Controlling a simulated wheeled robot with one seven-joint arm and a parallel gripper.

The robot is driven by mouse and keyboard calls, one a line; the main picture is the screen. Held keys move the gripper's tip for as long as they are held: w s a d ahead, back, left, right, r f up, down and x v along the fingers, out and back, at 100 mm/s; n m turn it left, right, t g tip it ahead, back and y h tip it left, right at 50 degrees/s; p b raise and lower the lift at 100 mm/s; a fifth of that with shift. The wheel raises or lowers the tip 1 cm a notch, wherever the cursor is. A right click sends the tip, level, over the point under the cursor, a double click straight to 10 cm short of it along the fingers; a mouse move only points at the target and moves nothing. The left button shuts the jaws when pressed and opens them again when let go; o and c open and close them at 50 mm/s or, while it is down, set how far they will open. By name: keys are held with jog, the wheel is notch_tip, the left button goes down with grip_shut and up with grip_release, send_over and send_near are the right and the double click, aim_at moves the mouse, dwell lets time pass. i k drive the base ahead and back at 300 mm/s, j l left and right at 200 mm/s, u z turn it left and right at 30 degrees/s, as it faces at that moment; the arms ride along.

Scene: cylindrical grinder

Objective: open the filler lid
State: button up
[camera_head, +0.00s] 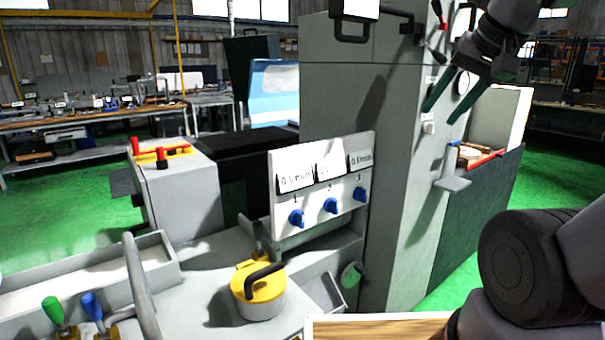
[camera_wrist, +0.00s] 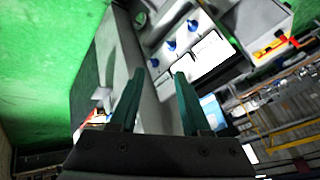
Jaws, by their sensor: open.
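The filler lid (camera_head: 262,282) is yellow, with a black bar handle (camera_head: 264,275) across it. It sits flat on top of a round white filler neck (camera_head: 259,307) at the lower middle of the head view. I cannot make out the lid in the wrist view. My gripper (camera_head: 439,113) is at the upper right of the head view, high beside the tall grey cabinet and well away from the lid. Its two green fingers are spread and empty. They also show in the wrist view (camera_wrist: 159,75).
A white panel with three blue knobs (camera_head: 331,205) stands behind the lid, before the tall grey cabinet (camera_head: 345,100). Green and blue levers (camera_head: 92,303) and a grey bar (camera_head: 140,287) rise left of the lid. A small shelf (camera_head: 453,182) juts from the cabinet below my gripper.

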aim_at(253, 282)
jog(key=k+j, duration=0.3)
jog(key=j, duration=0.15)
jog(key=k+j, duration=0.65)
jog(key=j, duration=0.2)
